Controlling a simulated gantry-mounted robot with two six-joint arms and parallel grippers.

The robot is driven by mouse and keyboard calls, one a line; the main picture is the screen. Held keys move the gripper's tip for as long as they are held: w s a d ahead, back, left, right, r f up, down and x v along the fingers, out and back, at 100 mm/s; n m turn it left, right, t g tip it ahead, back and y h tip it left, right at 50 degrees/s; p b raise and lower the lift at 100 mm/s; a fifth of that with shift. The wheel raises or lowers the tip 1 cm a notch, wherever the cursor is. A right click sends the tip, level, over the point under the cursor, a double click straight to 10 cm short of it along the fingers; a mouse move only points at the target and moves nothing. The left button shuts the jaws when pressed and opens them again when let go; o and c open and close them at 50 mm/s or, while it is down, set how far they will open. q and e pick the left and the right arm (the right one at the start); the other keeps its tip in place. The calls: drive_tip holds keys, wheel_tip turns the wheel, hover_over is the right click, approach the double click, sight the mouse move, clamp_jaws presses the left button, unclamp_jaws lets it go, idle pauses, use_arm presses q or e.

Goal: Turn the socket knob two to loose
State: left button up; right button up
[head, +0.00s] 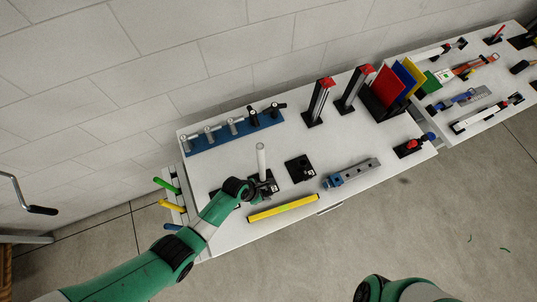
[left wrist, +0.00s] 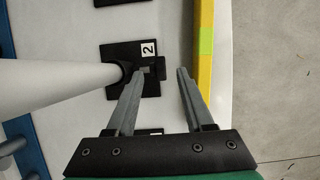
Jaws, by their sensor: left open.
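Socket two is a black block on a square plate (left wrist: 122,51) marked with a white 2, and a white tube (head: 261,158) stands in it. The tube also fills the left side of the left wrist view (left wrist: 50,82). The small dark knob (left wrist: 160,71) sticks out of the socket's side toward the yellow bar. My left gripper (left wrist: 163,73) is open, with the knob between its two fingertips, closer to the left one. I cannot tell whether that fingertip touches it. In the head view the left gripper (head: 261,188) is at the socket and partly hides it. My right gripper is out of frame.
A yellow bar (head: 283,207) lies along the table's front edge. Another black socket (head: 300,168) stands empty to the right. A blue rack (head: 235,132) with several grey and black pieces is behind. A blue clamp (head: 334,181) lies to the right.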

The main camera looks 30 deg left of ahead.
sight(268, 193)
use_arm(q)
drive_tip(key=b+x, duration=0.2)
drive_tip(key=x, duration=0.2)
drive_tip(key=shift+w+f+b, duration=0.1)
drive_tip(key=shift+f+b, duration=0.1)
drive_tip(key=shift+b, duration=0.2)
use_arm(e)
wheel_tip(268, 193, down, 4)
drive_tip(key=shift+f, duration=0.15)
use_arm(q)
clamp_jaws()
